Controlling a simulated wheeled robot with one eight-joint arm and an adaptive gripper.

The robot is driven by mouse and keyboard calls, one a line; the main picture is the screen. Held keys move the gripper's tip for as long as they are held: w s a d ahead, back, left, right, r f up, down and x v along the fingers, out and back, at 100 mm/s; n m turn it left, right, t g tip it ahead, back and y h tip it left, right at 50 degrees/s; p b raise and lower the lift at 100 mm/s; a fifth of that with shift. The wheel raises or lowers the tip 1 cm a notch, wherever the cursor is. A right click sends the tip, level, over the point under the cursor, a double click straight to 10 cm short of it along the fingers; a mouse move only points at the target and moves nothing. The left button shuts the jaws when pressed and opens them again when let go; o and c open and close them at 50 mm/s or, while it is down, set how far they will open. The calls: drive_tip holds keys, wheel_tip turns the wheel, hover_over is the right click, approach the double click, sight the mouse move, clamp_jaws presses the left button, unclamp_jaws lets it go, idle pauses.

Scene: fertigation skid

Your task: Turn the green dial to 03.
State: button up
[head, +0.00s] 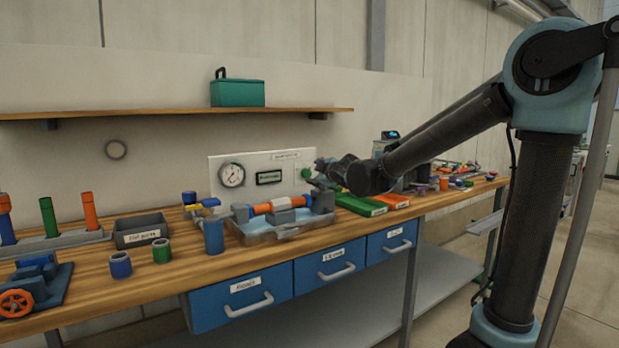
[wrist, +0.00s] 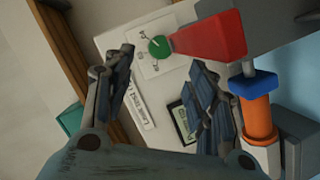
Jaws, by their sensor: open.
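The green dial (head: 306,173) sits on a pale upright panel (head: 268,162) at the back of the bench. In the wrist view the dial (wrist: 158,46) is a round green knob on a white plate with small dark marks around it. In the head view my gripper (head: 322,175) is just right of the dial.
A red wedge-shaped part (wrist: 208,38) shows close right of the dial in the wrist view. A round gauge (head: 232,175) and small display (head: 269,177) are left of the dial. A shelf (head: 170,114) hangs above.

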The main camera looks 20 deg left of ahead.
sight(308, 174)
drive_tip(key=shift+x, duration=4.6)
drive_tip(key=c, duration=1.1)
